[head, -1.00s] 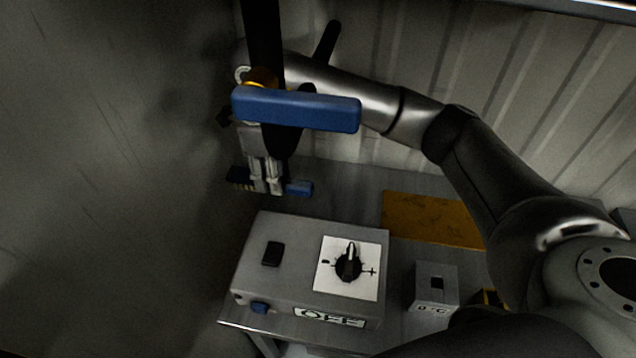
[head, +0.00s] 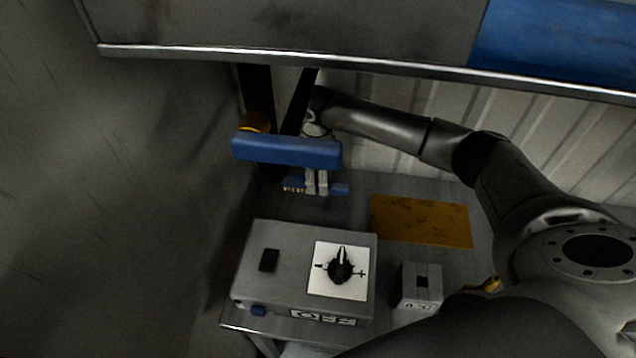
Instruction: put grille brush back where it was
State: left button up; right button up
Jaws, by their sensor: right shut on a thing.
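The grille brush, a small blue-handled brush (head: 341,190) with pale bristles at its left end, is in the head view behind the grey control box. My right gripper (head: 317,187) reaches in from the right and points down, shut on the middle of the brush. The brush lies roughly level across the fingers. Whether it touches the bench below cannot be told. A blue bar (head: 285,151) in front partly hides the gripper. My left gripper is not in view.
The grey control box (head: 262,285) with a black dial stands at the front of the bench. Right of it are a small grey block (head: 421,285) and a rusty orange plate (head: 422,221). A shelf edge (head: 300,59) crosses above. The ribbed wall is behind.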

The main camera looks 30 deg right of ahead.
aim_at(317, 183)
notch_tip(317, 183, down, 2)
jog(key=shift+f+p, duration=0.1)
jog(key=shift+p, duration=0.3)
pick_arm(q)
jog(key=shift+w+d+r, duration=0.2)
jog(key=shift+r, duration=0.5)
pick_arm(e)
jog(key=shift+a+f, duration=0.1)
jog(key=shift+f, duration=0.1)
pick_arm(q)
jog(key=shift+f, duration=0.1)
pick_arm(e)
jog(key=shift+f, duration=0.1)
jog(key=o, duration=0.9)
jog(key=shift+r, duration=0.25)
pick_arm(q)
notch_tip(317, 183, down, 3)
jog(key=b, duration=0.3)
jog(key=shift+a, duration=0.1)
pick_arm(e)
notch_tip(317, 183, up, 12)
jog(key=shift+a+f, duration=0.1)
